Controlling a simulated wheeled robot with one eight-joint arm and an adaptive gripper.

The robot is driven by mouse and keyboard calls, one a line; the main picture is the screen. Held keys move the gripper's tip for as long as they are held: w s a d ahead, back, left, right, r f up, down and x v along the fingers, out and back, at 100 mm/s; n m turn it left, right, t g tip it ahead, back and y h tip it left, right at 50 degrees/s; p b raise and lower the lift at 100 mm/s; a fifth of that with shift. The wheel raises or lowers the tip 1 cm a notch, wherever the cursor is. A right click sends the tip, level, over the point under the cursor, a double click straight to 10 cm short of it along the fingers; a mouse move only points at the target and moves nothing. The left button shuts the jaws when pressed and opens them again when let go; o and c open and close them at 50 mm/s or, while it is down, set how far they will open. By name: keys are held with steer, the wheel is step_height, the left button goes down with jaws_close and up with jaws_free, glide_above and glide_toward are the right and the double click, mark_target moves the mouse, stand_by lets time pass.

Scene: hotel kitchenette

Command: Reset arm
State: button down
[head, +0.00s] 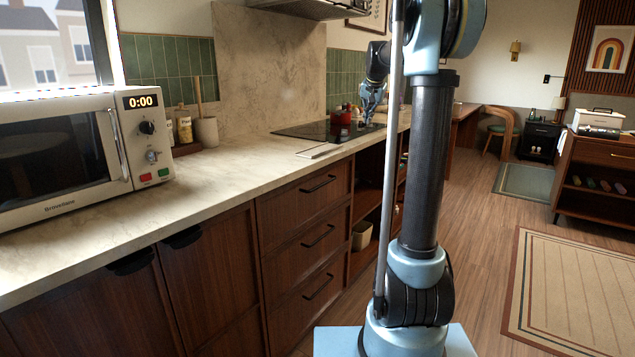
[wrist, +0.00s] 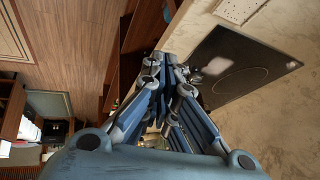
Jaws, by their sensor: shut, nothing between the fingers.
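My upright arm column covers part of the counter's far end in the head view.
A microwave (head: 78,150) and a utensil holder (head: 204,130) stand on the counter (head: 235,168) at left. Open shelves (head: 368,205) are below the counter. The wooden floor (head: 474,215) at right is clear.

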steer(key=s+f+n+g, duration=0.1)
steer(key=s+f, duration=0.3)
steer(key=s, duration=0.6)
steer(key=s+a+f+n+g, duration=0.1)
steer(key=s+f, duration=0.3)
steer(key=s, duration=0.7)
steer(key=s+f+n, duration=0.1)
steer(key=s+f, duration=0.3)
steer(key=s, duration=0.6)
steer(key=s+f+n+g, duration=0.2)
steer(key=s+f, duration=1.6)
steer(key=s, duration=0.4)
steer(key=shift+a, duration=0.15)
steer(key=shift+w+f, duration=0.2)
steer(key=shift+w, duration=0.3)
steer(key=c, duration=2.4)
jaws_free()
